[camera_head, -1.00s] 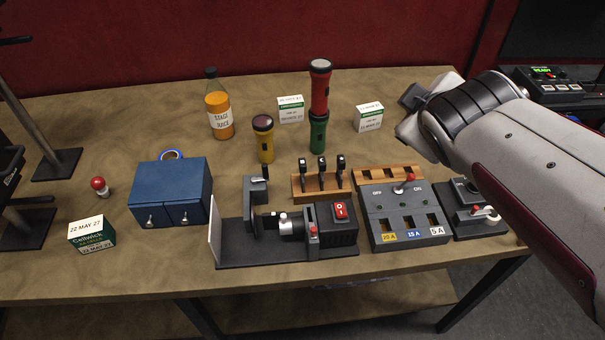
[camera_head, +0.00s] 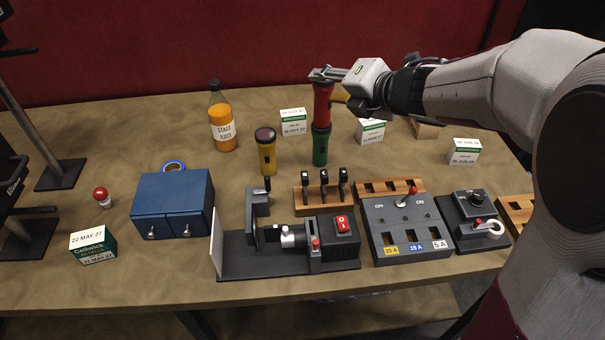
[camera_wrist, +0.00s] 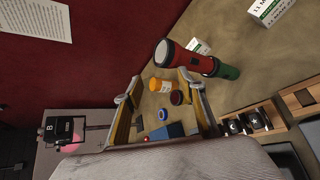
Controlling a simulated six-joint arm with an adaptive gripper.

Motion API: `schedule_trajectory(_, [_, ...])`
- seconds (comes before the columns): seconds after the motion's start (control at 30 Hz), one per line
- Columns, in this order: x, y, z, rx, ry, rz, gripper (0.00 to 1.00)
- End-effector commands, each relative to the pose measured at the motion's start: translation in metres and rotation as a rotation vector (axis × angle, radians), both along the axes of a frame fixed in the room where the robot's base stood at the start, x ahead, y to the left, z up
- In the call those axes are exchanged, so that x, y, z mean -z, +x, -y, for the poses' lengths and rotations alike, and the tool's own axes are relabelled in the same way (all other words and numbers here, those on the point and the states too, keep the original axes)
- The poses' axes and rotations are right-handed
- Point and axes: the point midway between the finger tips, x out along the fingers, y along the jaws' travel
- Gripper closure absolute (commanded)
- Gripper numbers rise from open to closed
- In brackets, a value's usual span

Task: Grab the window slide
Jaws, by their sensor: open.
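Several black slides stand in the wooden rack (camera_head: 318,206) in the head view: left slide (camera_head: 306,181), middle slide (camera_head: 324,178) and right slide (camera_head: 343,176). Their pictures are too small there to tell which is the window slide. My gripper (camera_head: 328,74) is at the top of the red flashlight (camera_head: 322,104) in the head view, behind and above the rack. In the wrist view the fingers (camera_wrist: 157,86) are apart, with nothing held between them.
The red flashlight stands on a green one (camera_head: 320,147). A yellow flashlight (camera_head: 266,151) and an orange bottle (camera_head: 221,124) are to the left. A grey projector (camera_head: 330,246), switch box (camera_head: 407,227) and blue box (camera_head: 173,205) are in front.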

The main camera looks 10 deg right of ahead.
Motion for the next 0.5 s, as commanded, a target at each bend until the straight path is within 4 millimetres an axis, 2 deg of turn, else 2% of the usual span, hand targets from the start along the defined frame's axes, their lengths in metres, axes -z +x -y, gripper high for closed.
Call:
schedule_trajectory(0.2, [0.026, 0.005, -0.021, -0.249, -0.108, 0.056, 0.60])
schedule_trajectory(0.5, [0.055, 0.002, -0.040, -0.565, -0.203, 0.189, 0.60])
